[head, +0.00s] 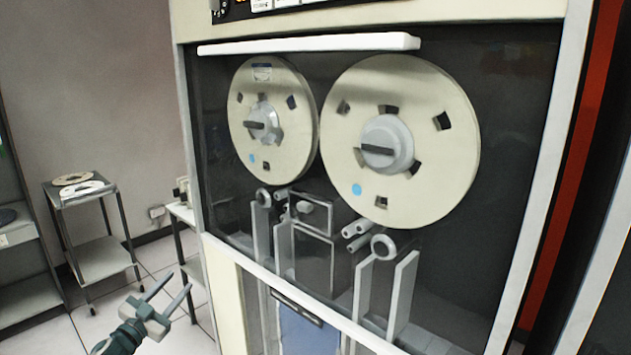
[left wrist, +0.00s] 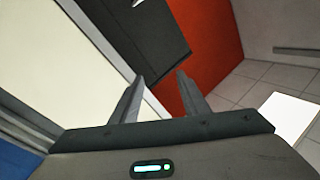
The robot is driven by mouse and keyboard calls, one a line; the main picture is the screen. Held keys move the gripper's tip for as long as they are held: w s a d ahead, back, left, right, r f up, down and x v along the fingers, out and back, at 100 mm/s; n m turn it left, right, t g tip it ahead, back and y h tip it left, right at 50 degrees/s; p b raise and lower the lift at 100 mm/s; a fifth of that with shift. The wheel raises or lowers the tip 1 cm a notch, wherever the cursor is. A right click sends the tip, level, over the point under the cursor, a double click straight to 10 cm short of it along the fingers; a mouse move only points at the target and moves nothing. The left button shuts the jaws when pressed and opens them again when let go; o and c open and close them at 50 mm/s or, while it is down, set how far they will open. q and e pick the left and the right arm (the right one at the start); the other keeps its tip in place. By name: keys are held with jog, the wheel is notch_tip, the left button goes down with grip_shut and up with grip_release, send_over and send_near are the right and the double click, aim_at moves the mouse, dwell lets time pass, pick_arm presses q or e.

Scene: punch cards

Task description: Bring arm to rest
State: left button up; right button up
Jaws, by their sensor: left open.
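My left gripper (head: 168,297) is at the lower left of the head view, in front of the tape cabinet's lower left side. Its two fingers are apart and nothing is between them. In the left wrist view the same gripper (left wrist: 159,95) shows open and empty, with a cream panel to the left and a red panel beyond the fingers. My right gripper is in neither view.
A tape drive cabinet (head: 222,262) with two large cream reels (head: 272,85) (head: 440,90) fills the middle and right. A small trolley (head: 103,252) with reels on top stands at the left. A low table (head: 182,211) stands beside the cabinet. Tiled floor is open around the gripper.

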pick_arm(q)
jog(key=s+f+n+g+y, duration=0.2)
jog(key=s+f, duration=0.3)
jog(key=f, duration=0.8)
jog(key=s+f+n+g+y, duration=0.2)
jog(key=s+f, duration=0.4)
jog(key=f, duration=0.6)
jog(key=s+d+f+n+g+y+p, duration=0.1)
jog(key=s+d+f+g+y+p, duration=0.2)
jog(key=s+f, duration=1.6)
jog(key=s+d+f+g, duration=0.3)
jog(key=s+f, duration=0.3)
jog(key=s, duration=1)
jog(key=s+d+f+g, duration=0.4)
jog(key=s+f, duration=0.2)
jog(key=s, duration=1)
jog(key=s+d+f+n+g, duration=0.1)
jog(key=s+d+f+g, duration=0.2)
jog(key=s, duration=1.3)
notch_tip(320, 180, down, 3)
jog(key=shift+d+f+g+h, duration=0.2)
jog(key=shift+d+g+h, duration=0.05)
jog(key=shift+g+h, duration=0.05)
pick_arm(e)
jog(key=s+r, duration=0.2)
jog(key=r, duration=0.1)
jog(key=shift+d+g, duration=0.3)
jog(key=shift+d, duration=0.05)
pick_arm(q)
jog(key=shift+c, duration=0.5)
